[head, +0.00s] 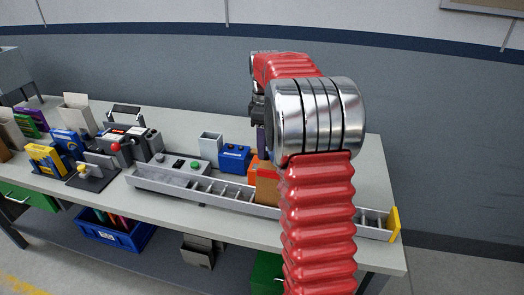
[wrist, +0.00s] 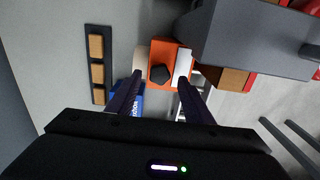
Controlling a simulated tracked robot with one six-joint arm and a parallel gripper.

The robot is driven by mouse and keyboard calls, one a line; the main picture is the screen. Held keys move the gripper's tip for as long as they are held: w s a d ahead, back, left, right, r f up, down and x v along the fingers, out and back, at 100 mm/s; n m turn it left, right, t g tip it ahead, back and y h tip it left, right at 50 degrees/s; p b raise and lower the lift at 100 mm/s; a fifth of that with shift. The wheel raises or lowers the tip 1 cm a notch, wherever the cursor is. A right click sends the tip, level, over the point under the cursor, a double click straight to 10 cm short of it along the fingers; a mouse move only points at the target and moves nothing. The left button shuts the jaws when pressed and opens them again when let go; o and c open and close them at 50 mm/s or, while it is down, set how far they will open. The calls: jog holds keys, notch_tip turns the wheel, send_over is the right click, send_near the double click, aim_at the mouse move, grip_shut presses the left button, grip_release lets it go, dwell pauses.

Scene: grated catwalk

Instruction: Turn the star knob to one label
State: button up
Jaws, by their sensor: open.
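The star knob (wrist: 160,75) is a small black lobed knob on the face of an orange box (wrist: 161,52) in the wrist view. A white panel (wrist: 183,63) lies beside the knob on its right; I cannot read any labels. The orange box also shows in the head view (head: 253,170), partly behind my arm, and the knob is hidden there. My gripper (wrist: 162,82) is open and empty, its two dark fingers reaching to either side of the knob in the picture. I cannot tell whether they are level with it or still above it.
A blue box (wrist: 130,102) stands close to the left finger in the wrist view. A dark strip with tan blocks (wrist: 97,70) lies further left. A grey tray-like body (wrist: 255,40) fills the upper right. In the head view, a long grey channel (head: 215,188) runs along the bench front.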

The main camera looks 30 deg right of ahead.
jog(key=shift+f, duration=1.2)
jog(key=shift+c, duration=0.4)
jog(key=c, duration=0.9)
jog(key=shift+w+a, duration=0.1)
jog(key=shift+a, duration=0.4)
jog(key=shift+c, duration=0.3)
jog(key=shift+d, duration=0.35)
